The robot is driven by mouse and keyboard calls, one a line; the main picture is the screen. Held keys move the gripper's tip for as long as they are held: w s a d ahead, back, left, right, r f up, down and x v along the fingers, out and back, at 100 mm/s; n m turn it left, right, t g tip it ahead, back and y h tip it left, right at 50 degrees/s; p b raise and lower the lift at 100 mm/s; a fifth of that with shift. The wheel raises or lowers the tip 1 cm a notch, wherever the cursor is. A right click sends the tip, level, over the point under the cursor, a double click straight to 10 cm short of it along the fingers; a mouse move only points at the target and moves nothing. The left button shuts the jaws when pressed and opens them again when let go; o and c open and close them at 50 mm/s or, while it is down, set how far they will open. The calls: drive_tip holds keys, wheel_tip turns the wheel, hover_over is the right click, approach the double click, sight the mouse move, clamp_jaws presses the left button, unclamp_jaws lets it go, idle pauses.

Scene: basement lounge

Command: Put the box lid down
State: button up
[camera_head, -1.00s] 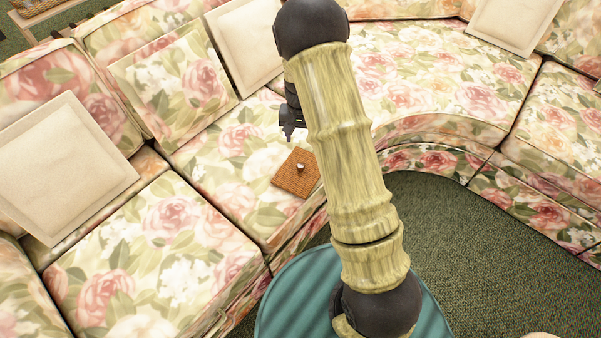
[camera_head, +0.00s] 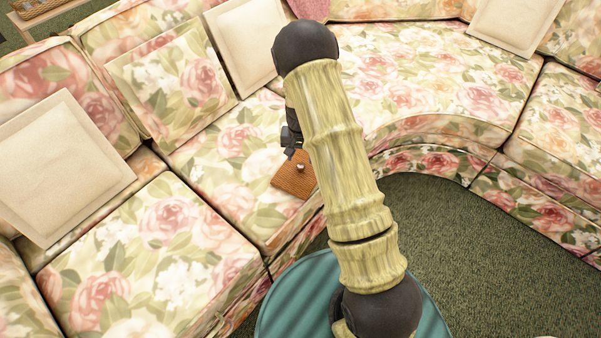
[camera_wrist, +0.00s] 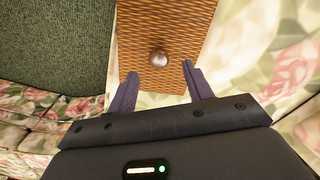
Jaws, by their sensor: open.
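The box lid (camera_head: 291,180) is a flat brown woven square with a small round metal knob, lying on the floral sofa seat near its front edge. It also shows in the wrist view (camera_wrist: 172,25), with its knob (camera_wrist: 158,57) beyond the fingertips. My gripper (camera_wrist: 160,80) is open, one finger to each side of the knob's line, and empty. In the head view my gripper (camera_head: 291,150) is just above and behind the lid, partly hidden by my arm. The gap between fingertips and lid is hard to judge.
The floral sofa (camera_head: 170,225) curves around the scene, with cream cushions (camera_head: 62,170) along its back. A green carpet (camera_head: 450,235) lies in front of it. Bare seat is free to the left of the lid.

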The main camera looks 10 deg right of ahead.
sight(300, 166)
wheel_tip(300, 166, down, 4)
drive_tip(key=shift+s+f+b, duration=0.1)
drive_tip(key=shift+b, duration=0.4)
clamp_jaws()
